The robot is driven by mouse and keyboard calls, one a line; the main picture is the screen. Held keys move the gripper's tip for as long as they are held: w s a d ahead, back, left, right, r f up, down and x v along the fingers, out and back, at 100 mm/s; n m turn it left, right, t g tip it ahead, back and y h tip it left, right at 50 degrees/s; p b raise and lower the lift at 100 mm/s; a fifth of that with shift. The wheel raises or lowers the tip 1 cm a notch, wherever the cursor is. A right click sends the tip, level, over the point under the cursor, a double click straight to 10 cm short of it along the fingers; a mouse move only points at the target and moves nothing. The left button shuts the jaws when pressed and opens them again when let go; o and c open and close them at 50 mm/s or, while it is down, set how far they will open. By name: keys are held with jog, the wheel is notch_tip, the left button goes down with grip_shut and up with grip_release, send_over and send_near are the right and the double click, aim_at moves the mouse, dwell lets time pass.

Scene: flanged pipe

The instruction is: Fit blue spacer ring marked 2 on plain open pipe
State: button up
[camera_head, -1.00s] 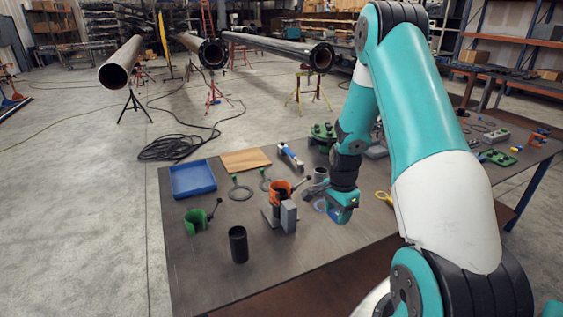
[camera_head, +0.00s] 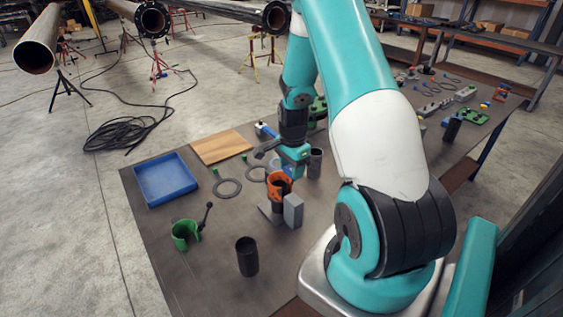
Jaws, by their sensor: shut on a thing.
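My gripper (camera_head: 291,162) is low over the table, just behind the orange clamp, and is shut on the blue spacer ring (camera_head: 276,165). Only a pale blue edge of the ring shows; the mark 2 cannot be read. A plain dark open pipe (camera_head: 247,257) stands upright near the front of the table, with nothing around it. The orange clamp (camera_head: 279,184) is around another short dark pipe beside a grey block. My gripper is apart from the front pipe.
A green clamp (camera_head: 185,235), a blue tray (camera_head: 165,179), a wooden board (camera_head: 221,147) and a dark flat ring (camera_head: 227,188) lie on the table's left side. A grey block (camera_head: 293,211) stands by the orange clamp. A large unflanged pipe (camera_head: 40,42) rests on a floor stand.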

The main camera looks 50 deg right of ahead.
jog(key=shift+f+b, duration=1.75)
jog(key=shift+f, duration=0.7)
jog(key=shift+f+b, duration=0.75)
jog(key=shift+f, duration=0.2)
jog(key=shift+r, duration=0.1)
jog(key=o, duration=1)
notch_tip(320, 180, up, 26)
jog(key=p, duration=0.4)
jog(key=shift+r, duration=0.2)
